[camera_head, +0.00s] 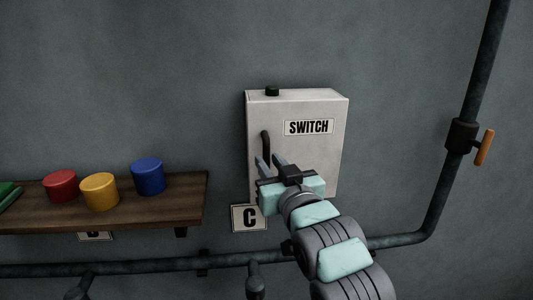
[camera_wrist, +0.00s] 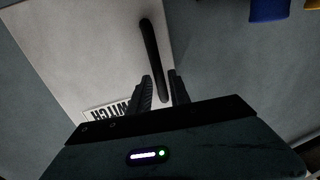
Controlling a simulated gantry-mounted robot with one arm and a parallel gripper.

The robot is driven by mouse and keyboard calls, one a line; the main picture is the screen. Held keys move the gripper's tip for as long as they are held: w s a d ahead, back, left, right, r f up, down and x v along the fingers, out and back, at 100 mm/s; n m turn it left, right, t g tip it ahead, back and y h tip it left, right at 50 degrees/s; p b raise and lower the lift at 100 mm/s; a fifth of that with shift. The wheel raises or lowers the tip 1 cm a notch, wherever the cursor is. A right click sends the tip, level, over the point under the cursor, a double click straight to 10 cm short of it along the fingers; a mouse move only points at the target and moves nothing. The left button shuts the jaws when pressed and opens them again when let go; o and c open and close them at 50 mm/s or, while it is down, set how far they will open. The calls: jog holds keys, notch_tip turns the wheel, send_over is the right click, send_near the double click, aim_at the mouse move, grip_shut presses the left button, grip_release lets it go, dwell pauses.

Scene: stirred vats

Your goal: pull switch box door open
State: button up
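The white switch box (camera_head: 310,155) hangs on the wall with its door shut; it fills much of the left of the wrist view (camera_wrist: 75,50). Its "SWITCH" label (camera_head: 309,127) is on the upper door. A dark vertical handle (camera_head: 265,146) stands near the door's left edge; in the wrist view the handle (camera_wrist: 151,50) runs down toward the space between my fingers. My gripper (camera_head: 271,160) is open at the lower part of the handle, one finger on each side in the wrist view (camera_wrist: 162,88). I cannot tell whether either finger touches it.
A wooden shelf (camera_head: 150,212) at left holds red (camera_head: 60,186), yellow (camera_head: 99,191) and blue (camera_head: 148,177) cylinders. A pipe (camera_head: 425,236) with an orange-handled valve (camera_head: 484,147) runs below and right.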

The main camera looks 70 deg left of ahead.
jog(key=shift+w+a, duration=0.15)
jog(key=shift+a, duration=1.15)
grip_shut()
dwell(0.6)
